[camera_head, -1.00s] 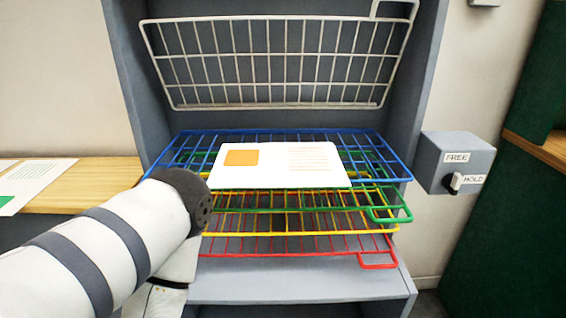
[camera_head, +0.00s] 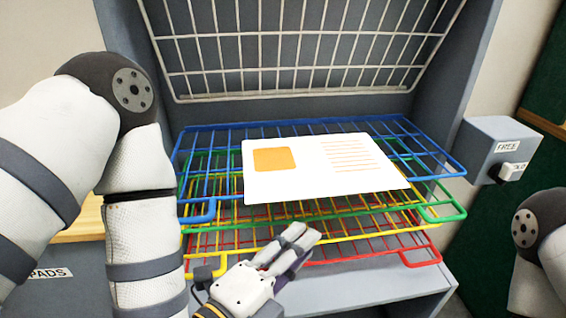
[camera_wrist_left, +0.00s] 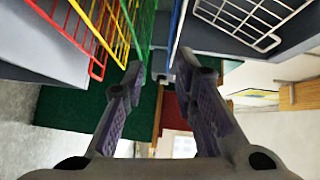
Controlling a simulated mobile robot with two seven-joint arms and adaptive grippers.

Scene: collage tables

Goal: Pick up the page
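The page (camera_head: 310,180) is white with an orange square and orange lines. It lies flat on the top blue wire rack (camera_head: 420,150), its front edge towards me. My left gripper (camera_head: 305,233) is in front of the racks, below the page's front edge in the picture, and apart from it. In the left wrist view its two fingers (camera_wrist_left: 160,74) stand apart with nothing held between them. A thin pale edge lies beyond the fingertips there; I cannot tell whether it is the page. My right gripper is out of view.
Green, yellow and red racks (camera_head: 425,257) with protruding front handles lie stacked under the blue one. A white wire grid (camera_head: 310,50) stands raised behind. A grey switch box (camera_head: 490,150) is at the right. A grey shelf (camera_head: 370,290) lies below.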

